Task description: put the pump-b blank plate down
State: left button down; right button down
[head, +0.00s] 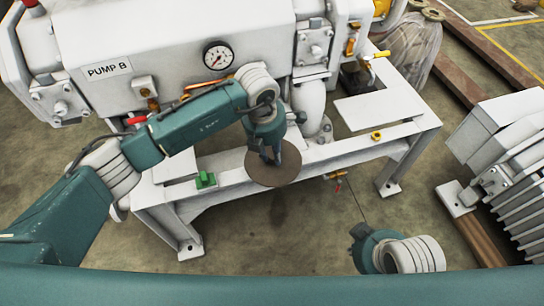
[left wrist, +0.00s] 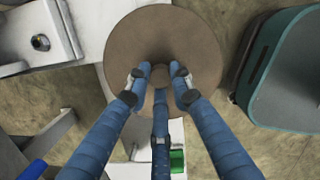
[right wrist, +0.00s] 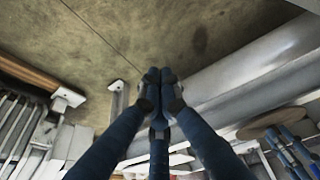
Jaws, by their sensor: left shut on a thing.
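The pump-b blank plate is a round brown disc with a small knob at its middle. In the head view the plate (head: 268,176) is at the front rail of the white pump frame (head: 230,188), overhanging its front edge; I cannot tell whether it touches the rail. My left gripper (head: 272,160) is above it. In the left wrist view its fingers (left wrist: 160,75) are shut around the knob of the plate (left wrist: 135,45). The plate's edge (right wrist: 275,122) also shows in the right wrist view. My right gripper (right wrist: 160,75) has its fingertips together with nothing between them.
The white pump (head: 150,55) labelled PUMP B, with a gauge (head: 218,56), stands behind the rail. A green block (head: 205,180) and a yellow part (head: 376,135) sit on the frame. A finned grey unit (head: 510,150) stands at right.

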pick_arm(q)
jog(key=shift+f, duration=0.75)
pick_arm(e)
jog(key=shift+w+a, duration=0.15)
jog(key=shift+w, duration=0.4)
pick_arm(q)
jog(key=shift+f, duration=0.1)
jog(key=c, duration=1.5)
grip_release()
jog(key=shift+c, duration=0.2)
pick_arm(e)
jog(key=shift+w+a+r+t, duration=0.1)
jog(key=shift+w+t, duration=0.3)
jog(key=shift+w, duration=0.05)
